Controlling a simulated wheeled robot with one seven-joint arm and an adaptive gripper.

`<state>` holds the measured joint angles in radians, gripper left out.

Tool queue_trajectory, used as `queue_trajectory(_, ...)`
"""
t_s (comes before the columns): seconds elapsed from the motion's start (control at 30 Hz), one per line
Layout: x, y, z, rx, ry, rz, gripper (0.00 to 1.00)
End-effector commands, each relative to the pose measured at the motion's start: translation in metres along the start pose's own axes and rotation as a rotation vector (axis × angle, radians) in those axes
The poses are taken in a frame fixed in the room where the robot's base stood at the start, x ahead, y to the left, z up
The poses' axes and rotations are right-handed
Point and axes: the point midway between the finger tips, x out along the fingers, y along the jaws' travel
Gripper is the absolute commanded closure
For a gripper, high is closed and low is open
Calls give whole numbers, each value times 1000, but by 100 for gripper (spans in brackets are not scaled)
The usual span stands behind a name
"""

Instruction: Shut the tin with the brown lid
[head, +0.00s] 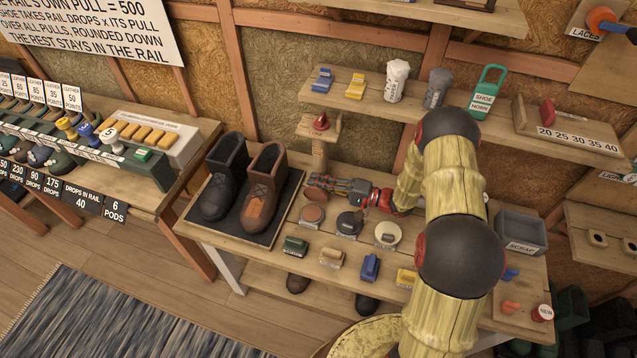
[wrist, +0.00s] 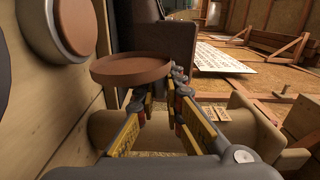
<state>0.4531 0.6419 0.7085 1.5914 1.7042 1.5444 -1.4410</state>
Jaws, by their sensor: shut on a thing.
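The brown lid (wrist: 130,70) is a shallow round disc held at the fingertips of my gripper (wrist: 158,92). In the head view the lid (head: 316,195) shows as a small brown disc by my gripper (head: 318,182). The open tin with brown contents (head: 312,214) stands on the workbench, just nearer the camera than the lid. In the wrist view this tin (wrist: 68,25) is at the upper left, apart from the lid. The fingers are shut on the lid, which hides part of their tips.
A black tin (head: 349,223) and a cream tin (head: 388,234) stand right of the brown one. Several brushes, including a green one (head: 295,245), lie in front. Two boots (head: 263,188) stand on a dark mat (head: 243,238) at left. A wooden post (head: 320,150) stands behind.

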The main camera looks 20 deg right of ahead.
Motion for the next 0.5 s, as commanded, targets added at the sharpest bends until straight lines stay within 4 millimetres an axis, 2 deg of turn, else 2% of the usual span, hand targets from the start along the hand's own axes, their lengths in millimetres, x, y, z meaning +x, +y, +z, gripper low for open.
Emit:
queue_trajectory(0.23,0,0,11,-128,0,3,100)
queue_trajectory(0.5,-1,-1,16,-190,0,4,100)
